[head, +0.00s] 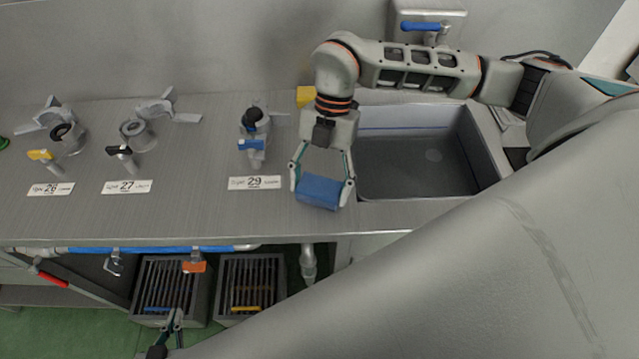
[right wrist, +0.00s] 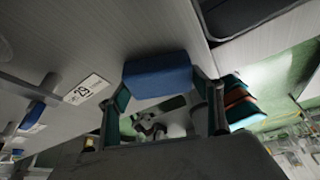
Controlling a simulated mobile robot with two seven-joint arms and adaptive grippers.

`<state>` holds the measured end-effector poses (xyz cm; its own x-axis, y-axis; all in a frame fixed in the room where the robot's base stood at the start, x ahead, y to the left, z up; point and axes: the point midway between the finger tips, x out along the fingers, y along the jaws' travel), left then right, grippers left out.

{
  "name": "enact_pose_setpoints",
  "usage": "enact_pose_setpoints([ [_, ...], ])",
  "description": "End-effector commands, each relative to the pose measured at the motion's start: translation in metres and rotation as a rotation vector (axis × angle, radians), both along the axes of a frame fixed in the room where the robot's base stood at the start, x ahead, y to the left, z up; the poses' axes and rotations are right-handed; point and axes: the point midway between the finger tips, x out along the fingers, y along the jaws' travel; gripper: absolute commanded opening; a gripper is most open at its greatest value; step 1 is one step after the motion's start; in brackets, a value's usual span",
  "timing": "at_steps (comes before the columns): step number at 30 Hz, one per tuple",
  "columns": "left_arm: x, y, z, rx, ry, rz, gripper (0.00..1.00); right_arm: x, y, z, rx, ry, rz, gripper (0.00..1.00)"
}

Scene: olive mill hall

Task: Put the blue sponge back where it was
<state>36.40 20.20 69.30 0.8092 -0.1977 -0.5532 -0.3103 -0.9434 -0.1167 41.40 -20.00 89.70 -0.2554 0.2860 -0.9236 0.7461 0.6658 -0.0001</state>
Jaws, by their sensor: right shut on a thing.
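The blue sponge (head: 319,191) is between the fingers of my right gripper (head: 322,187), at the counter's front part just left of the sink. My right gripper is shut on it from both sides. In the right wrist view the sponge (right wrist: 158,75) sits between both fingertips, with the grey counter behind it. I cannot tell whether it touches the counter. My left gripper (head: 174,322) is low at the bottom of the head view, in front of the floor crates. Its fingers look close together, but I cannot tell whether they are open or shut.
The sink (head: 420,165) lies right of the sponge. A yellow block (head: 305,96) is behind my right wrist. Valves stand by labels 26 (head: 51,189), 27 (head: 126,187) and 29 (head: 254,183). Slatted crates (head: 250,285) are below the counter. The counter between labels 27 and 29 is clear.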

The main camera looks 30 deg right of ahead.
Motion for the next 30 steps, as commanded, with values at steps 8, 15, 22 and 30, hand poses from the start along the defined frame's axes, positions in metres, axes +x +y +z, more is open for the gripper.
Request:
enact_pose_setpoints([
  [8,0.0,0.0,-0.001,0.0,-0.001,0.0,0.0,0.0,0.0,-0.003,0.0,0.0,0.0,0.82],
  [15,0.0,0.0,-0.001,0.0,-0.001,0.0,0.0,0.0,0.0,-0.002,0.0,0.0,0.0,0.82],
  [22,0.0,0.0,-0.002,0.0,0.0,0.0,0.0,0.006,-0.005,0.015,-0.001,-0.005,-0.002,0.82],
  [30,-0.001,0.0,-0.01,0.0,0.003,0.0,0.0,0.02,-0.021,0.065,-0.001,-0.005,-0.002,0.82],
])
